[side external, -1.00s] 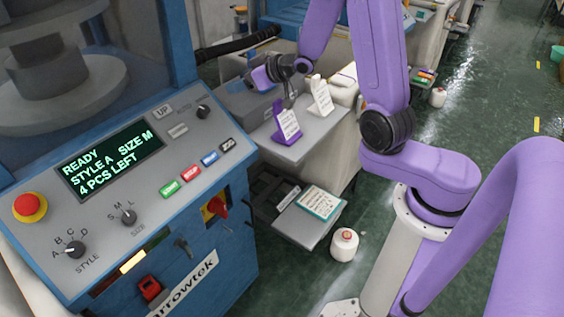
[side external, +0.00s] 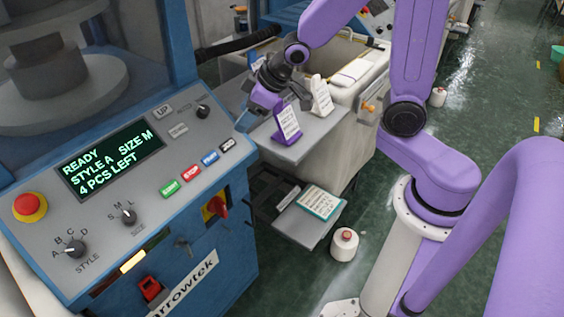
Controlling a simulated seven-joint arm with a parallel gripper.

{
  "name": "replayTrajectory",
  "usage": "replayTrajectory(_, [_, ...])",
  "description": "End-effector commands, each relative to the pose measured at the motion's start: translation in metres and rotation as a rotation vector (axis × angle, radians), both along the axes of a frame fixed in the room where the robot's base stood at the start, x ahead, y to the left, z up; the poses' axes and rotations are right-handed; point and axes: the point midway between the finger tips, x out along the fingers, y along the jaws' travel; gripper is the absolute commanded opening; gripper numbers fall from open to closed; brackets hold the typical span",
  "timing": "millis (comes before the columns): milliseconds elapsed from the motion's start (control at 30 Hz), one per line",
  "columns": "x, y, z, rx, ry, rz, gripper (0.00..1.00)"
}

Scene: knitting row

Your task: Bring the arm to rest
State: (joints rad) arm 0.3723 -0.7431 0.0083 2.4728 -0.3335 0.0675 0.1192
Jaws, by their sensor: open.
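My gripper (side external: 252,110) hangs at the end of my purple arm, over the left part of the grey shelf (side external: 312,137) beside the control panel. It is open, and I see nothing held in it. The fingers are small and partly hidden by the purple wrist parts. A purple card stand (side external: 287,124) with a white printed card stands on the shelf just right of the gripper. A white card stand (side external: 320,96) stands behind it. I cannot tell the exact gap between the gripper and the purple stand.
The blue machine's panel (side external: 130,190) fills the left, with a screen reading READY, STYLE A, SIZE M, 4 PCS LEFT. A lower grey shelf (side external: 297,222) holds a printed sheet (side external: 320,202). A white cone (side external: 343,244) stands on the green floor. A grey bin (side external: 352,52) is behind.

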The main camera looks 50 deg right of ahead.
Motion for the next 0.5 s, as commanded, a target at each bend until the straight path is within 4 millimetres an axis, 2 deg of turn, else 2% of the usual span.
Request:
replayTrajectory(233, [-0.059, 0.013, 0.003, -0.068, 0.116, 0.112, 0.61])
replayTrajectory(500, [-0.134, 0.016, 0.007, -0.149, 0.252, 0.248, 0.61])
